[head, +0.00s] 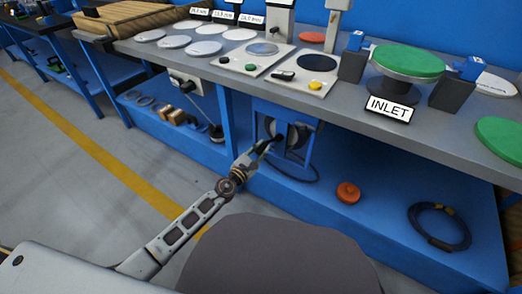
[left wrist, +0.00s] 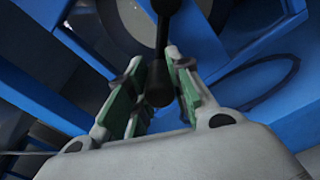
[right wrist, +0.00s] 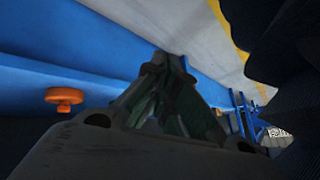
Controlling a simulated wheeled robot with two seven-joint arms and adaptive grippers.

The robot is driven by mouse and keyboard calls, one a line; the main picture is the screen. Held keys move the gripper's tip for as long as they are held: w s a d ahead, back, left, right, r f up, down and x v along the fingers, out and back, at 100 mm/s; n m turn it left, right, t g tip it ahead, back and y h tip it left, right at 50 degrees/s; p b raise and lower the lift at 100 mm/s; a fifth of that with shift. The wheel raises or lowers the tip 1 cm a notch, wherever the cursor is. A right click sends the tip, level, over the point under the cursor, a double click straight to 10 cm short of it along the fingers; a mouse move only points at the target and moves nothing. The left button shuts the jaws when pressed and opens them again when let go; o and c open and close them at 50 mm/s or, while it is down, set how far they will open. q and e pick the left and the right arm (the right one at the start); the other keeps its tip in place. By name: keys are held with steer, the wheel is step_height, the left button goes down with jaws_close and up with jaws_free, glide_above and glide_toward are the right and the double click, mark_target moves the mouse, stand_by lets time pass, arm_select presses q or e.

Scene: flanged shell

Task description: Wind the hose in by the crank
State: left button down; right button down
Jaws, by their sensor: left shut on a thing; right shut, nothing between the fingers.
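The hose reel (head: 299,137) sits in a blue frame (head: 308,152) on the lower shelf under the bench. The dark hose (head: 300,180) lies in a loop on the shelf below it. My left gripper (head: 268,143) is at the front of the reel, at the crank. In the left wrist view the black crank handle (left wrist: 160,84) stands between the green finger pads, and the left gripper (left wrist: 160,92) is shut on it. A hose loop (left wrist: 288,72) shows at the right there. My right gripper (right wrist: 170,75) is shut and empty, away from the reel, and is outside the head view.
On the lower shelf are an orange knob-like part (head: 348,192), a coiled dark cable (head: 440,226) and copper-coloured spools (head: 172,115). The grey bench top (head: 400,128) overhangs the reel. Open floor (head: 70,190) lies at left.

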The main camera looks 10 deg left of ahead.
arm_select(q)
steer(key=shift+w+a+r+m, duration=0.15)
steer(key=shift+a+r+m, duration=0.1)
steer(key=shift+r+m, duration=0.05)
